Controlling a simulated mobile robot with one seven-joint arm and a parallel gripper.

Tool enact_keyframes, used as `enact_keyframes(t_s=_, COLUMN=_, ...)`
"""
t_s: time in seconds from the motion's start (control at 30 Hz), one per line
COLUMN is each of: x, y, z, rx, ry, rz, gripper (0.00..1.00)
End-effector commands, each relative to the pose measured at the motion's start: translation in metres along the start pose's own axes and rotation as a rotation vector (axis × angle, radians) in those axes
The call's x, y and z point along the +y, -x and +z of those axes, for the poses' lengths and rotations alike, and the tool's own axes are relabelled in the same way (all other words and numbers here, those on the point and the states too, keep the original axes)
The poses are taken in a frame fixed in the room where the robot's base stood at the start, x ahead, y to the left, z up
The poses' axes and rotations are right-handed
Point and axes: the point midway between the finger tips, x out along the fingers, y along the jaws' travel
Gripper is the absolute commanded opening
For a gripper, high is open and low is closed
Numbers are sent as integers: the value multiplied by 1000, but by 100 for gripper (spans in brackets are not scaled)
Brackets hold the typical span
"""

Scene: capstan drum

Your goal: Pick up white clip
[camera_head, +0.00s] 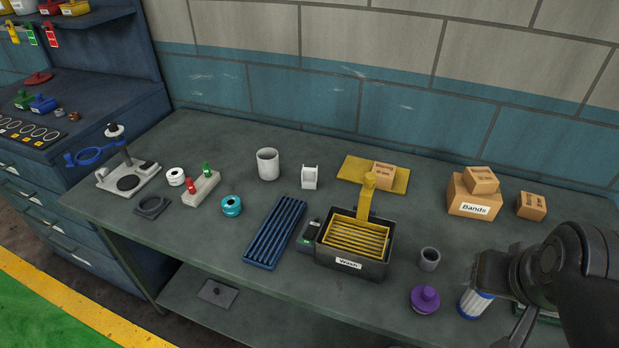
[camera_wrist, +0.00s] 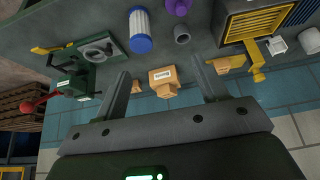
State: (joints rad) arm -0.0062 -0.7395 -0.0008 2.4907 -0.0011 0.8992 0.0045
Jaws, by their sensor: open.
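A small white block-like piece with an open, notched top, which looks like the white clip (camera_head: 309,177), stands upright on the workbench (camera_head: 225,140) between the white cup and the yellow plate. It also shows at the right of the wrist view (camera_wrist: 276,46). My gripper (camera_wrist: 161,68) is open and empty, its two fingers spread apart in the wrist view. In the head view my arm is at the far right, well away from the clip. Nothing hides the clip in the head view.
A white cup (camera_head: 268,164) stands left of the clip. A black wash basin (camera_head: 348,262) with a yellow basket and a blue ribbed tray (camera_head: 275,232) lie in front. Cardboard boxes (camera_head: 474,195), a purple knobbed piece (camera_head: 425,299) and a blue-white cylinder (camera_head: 474,304) stand right.

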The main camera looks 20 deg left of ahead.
Motion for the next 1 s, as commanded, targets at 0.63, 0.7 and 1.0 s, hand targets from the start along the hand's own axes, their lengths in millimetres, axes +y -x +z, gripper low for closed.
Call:
enact_keyframes(t_s=0.63, x=-99, y=-54, z=-174, rx=-60, ry=66, rz=-73, gripper=66)
enact_keyframes(t_s=0.7, x=-117, y=-67, z=-190, rx=-66, ry=76, rz=-77, gripper=66)
enact_keyframes(t_s=1.0, x=-212, y=-132, z=-244, rx=-88, ry=120, rz=-91, gripper=66)
